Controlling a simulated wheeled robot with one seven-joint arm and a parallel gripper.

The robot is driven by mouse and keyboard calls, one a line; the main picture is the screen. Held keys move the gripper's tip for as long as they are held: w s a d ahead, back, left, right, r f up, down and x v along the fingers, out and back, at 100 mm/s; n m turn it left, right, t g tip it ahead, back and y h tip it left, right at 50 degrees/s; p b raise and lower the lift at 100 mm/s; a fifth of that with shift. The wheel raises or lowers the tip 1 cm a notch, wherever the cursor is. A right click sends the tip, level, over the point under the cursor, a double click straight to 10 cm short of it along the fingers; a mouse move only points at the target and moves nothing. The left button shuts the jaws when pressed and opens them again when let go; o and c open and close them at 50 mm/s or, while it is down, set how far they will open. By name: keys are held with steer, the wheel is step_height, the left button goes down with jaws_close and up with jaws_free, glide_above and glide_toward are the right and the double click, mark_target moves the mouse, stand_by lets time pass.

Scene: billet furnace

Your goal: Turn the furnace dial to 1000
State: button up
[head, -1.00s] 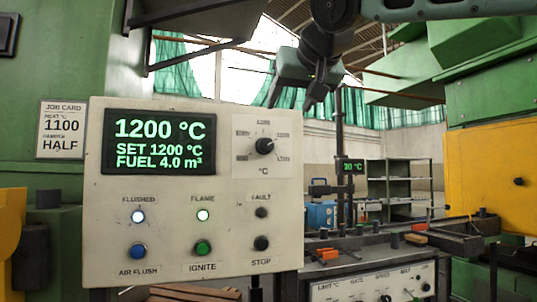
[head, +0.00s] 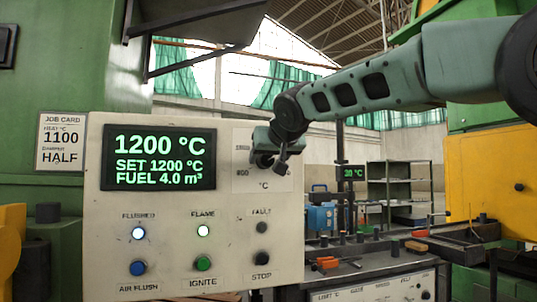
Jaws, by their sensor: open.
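The furnace dial is hidden behind my gripper (head: 270,162); of its pale dial plate (head: 275,184) only the lower part and left edge show, with the mark 800 at left. My gripper is open, its fingers around or just in front of the dial; I cannot tell if they touch it. The display (head: 158,158) left of the dial reads 1200 °C, SET 1200 °C, FUEL 4.0 m³. Display and dial sit on a cream control panel (head: 110,243). A job card (head: 61,143) at the left reads 1100 and HALF.
Below the dial are the FAULT lamp (head: 262,228) and STOP button (head: 262,257). The lit FLUSHED (head: 138,233) and FLAME (head: 203,231) lamps stand above the AIR FLUSH (head: 137,268) and IGNITE (head: 203,264) buttons. A cluttered bench (head: 350,272) stands at the right.

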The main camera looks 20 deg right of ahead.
steer(key=shift+w+f, duration=0.1)
steer(key=shift+w, duration=0.1)
steer(key=c, duration=1)
steer(key=shift+o, duration=0.2)
